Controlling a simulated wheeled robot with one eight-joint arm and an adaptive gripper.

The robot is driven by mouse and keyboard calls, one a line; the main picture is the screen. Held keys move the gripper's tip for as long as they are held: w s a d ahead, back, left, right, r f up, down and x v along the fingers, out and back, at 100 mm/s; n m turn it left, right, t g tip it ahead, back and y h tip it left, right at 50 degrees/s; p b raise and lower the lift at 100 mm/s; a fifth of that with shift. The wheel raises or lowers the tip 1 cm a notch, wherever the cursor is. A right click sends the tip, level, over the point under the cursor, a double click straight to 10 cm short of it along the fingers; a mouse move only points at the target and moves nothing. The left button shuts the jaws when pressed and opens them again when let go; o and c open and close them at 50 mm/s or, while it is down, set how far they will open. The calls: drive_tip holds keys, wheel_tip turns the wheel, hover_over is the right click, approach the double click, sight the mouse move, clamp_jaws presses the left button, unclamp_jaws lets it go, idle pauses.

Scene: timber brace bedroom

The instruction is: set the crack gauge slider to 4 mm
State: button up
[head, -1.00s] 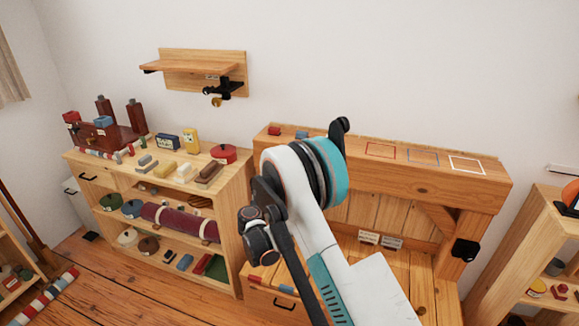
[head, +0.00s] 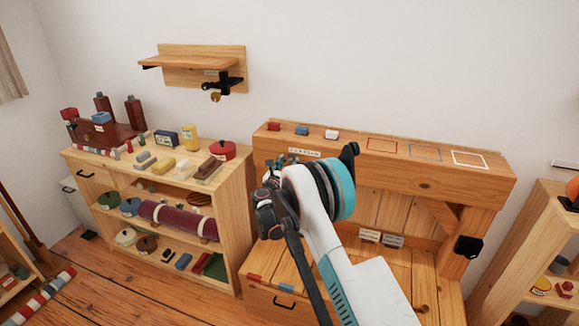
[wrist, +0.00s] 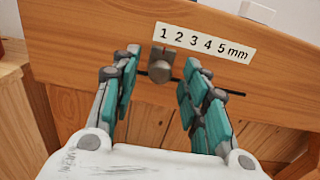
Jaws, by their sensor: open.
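The crack gauge shows in the wrist view as a white scale (wrist: 205,42) marked 1 to 5 mm on a wooden beam. Below it is a dark horizontal slot (wrist: 236,93). The grey slider (wrist: 160,66), with a round knob and a red pointer line, sits at the left of the slot, its pointer near the 1. My gripper (wrist: 160,64) is open, with its teal-padded fingers to either side of the slider knob. Contact with the knob does not show. In the head view the scale (head: 305,152) is on the beam front, and my gripper (head: 281,168) is partly hidden by my arm.
A low shelf (head: 235,180) with many items stands left. A black fitting (head: 467,247) is on the right post.

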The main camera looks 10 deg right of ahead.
sight(306, 160)
drive_tip(key=shift+x, duration=1.1)
clamp_jaws()
drive_tip(key=s+d, duration=0.2)
drive_tip(key=d, duration=0.1)
drive_tip(key=s+d, duration=0.1)
drive_tip(key=d, duration=0.1)
drive_tip(key=shift+d, duration=0.15)
unclamp_jaws()
drive_tip(key=shift+s, duration=0.1)
drive_tip(key=v, duration=1.2)
